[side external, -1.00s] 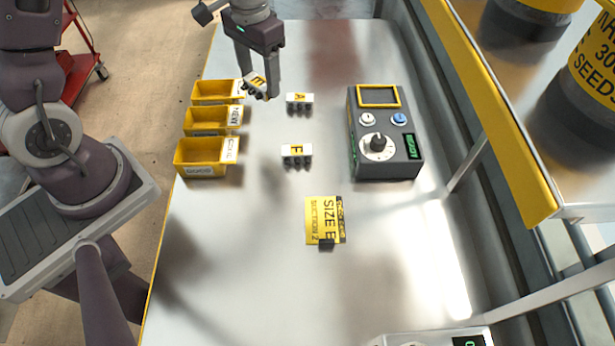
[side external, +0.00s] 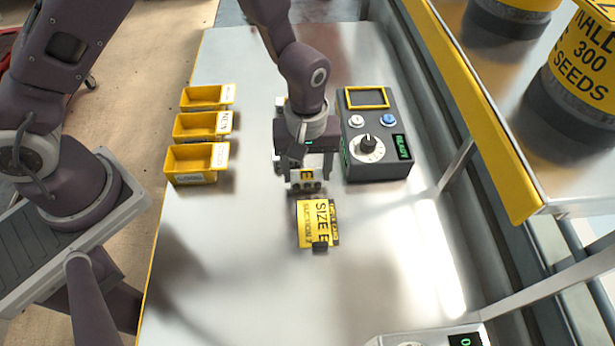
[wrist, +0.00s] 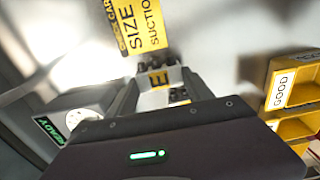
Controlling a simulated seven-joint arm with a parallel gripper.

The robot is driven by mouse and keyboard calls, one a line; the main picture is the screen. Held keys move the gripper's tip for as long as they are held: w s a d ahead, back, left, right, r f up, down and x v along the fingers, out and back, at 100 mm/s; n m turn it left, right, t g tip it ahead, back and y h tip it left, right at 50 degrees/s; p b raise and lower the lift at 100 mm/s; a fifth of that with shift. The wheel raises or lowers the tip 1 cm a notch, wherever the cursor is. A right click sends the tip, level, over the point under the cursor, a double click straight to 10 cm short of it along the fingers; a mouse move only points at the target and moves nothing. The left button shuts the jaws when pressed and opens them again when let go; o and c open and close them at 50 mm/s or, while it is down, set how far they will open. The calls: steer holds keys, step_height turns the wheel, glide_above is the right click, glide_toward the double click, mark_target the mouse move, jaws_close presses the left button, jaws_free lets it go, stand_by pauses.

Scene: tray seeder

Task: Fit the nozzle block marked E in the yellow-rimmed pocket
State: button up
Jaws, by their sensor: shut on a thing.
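The nozzle block marked E (side external: 307,175) is white with a yellow label and dark nozzles. My gripper (side external: 308,180) is shut on it, just behind the yellow size card in the side view. In the wrist view the block (wrist: 158,80) sits between the fingers with its E showing. I cannot tell its height above the bench. The yellow-rimmed pocket (side external: 367,97) is a dark recess at the far end of the grey control box (side external: 385,160), to the right of and beyond my gripper. It looks empty. The pocket is not seen in the wrist view.
A yellow card (side external: 311,222) reading SIZE E, SUCTION 2 lies in front of my gripper, with a dark clip. Several yellow bins (side external: 192,163) stand at left. The box has a dial (side external: 367,148) and buttons. My arm hides the A and F blocks' area.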

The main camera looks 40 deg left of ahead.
mark_target(307, 173)
steer(key=shift+f, duration=0.55)
steer(key=shift+f, duration=0.15)
steer(key=o, duration=1.5)
step_height(307, 173, up, 12)
steer(key=shift+r, duration=0.2)
